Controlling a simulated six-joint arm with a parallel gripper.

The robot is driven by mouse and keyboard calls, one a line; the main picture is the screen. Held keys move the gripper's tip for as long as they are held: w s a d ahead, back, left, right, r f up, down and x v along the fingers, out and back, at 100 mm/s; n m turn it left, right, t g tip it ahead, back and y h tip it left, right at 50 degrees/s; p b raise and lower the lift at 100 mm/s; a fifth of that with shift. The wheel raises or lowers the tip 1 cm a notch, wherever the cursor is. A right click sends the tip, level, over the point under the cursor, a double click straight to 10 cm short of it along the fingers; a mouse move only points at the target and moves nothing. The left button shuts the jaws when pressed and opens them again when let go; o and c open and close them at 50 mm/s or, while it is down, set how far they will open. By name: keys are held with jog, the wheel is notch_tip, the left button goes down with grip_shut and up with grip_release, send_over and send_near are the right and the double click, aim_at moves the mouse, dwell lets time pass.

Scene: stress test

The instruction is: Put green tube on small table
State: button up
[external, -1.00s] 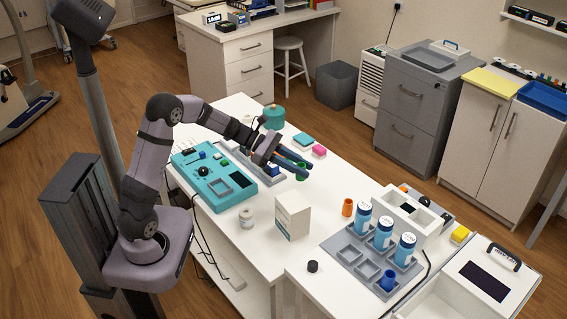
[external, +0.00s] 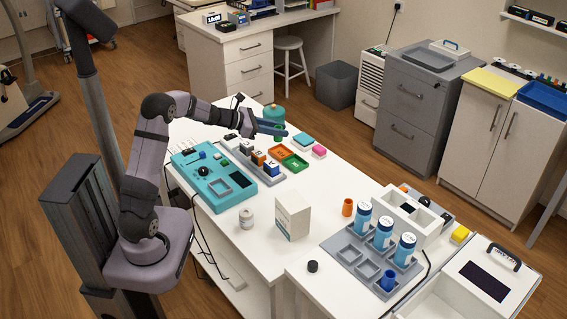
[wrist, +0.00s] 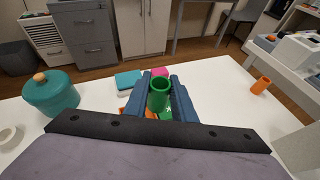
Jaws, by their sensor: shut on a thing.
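My gripper (external: 280,130) is above the far part of the long white table (external: 240,212), beside the teal pot (external: 272,112) in the external view. In the wrist view its dark blue fingers (wrist: 158,98) are shut on an upright green tube (wrist: 159,92), whose open round top faces me. In the external view the tube is hard to tell apart from the teal pot behind it. A second, white table surface (external: 312,287) adjoins at the front right; I cannot tell which surface is the small table.
A teal device (external: 212,178), white box (external: 293,216) and orange tube (external: 347,207) stand on the white surfaces. A grey rack (external: 369,252) holds blue-labelled bottles. Bare white surface lies right of the pink block (external: 319,151).

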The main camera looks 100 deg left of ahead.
jog(key=s+a+n+g+y, duration=0.3)
jog(key=s+a+n+y, duration=0.25)
jog(key=s+a, duration=0.8)
jog(key=shift+s+d+f, duration=0.15)
jog(key=shift+d+f, duration=0.05)
jog(key=shift+f, duration=1.4)
jog(key=shift+s+d+f, duration=0.15)
jog(key=shift+f, duration=1.5)
jog(key=shift+s+d+f, duration=0.15)
jog(key=shift+d+f, duration=0.05)
jog(key=shift+f, duration=1.4)
jog(key=shift+f+b, duration=0.2)
jog(key=shift+b, duration=0.35)
jog(key=o, duration=1)
jog(key=shift+g, duration=0.3)
jog(key=shift+r+p, duration=0.25)
jog(key=shift+p, duration=0.05)
jog(key=shift+o, duration=0.6)
jog(key=b+v, duration=0.1)
jog(key=v, duration=1.1)
jog(key=shift+a, duration=0.1)
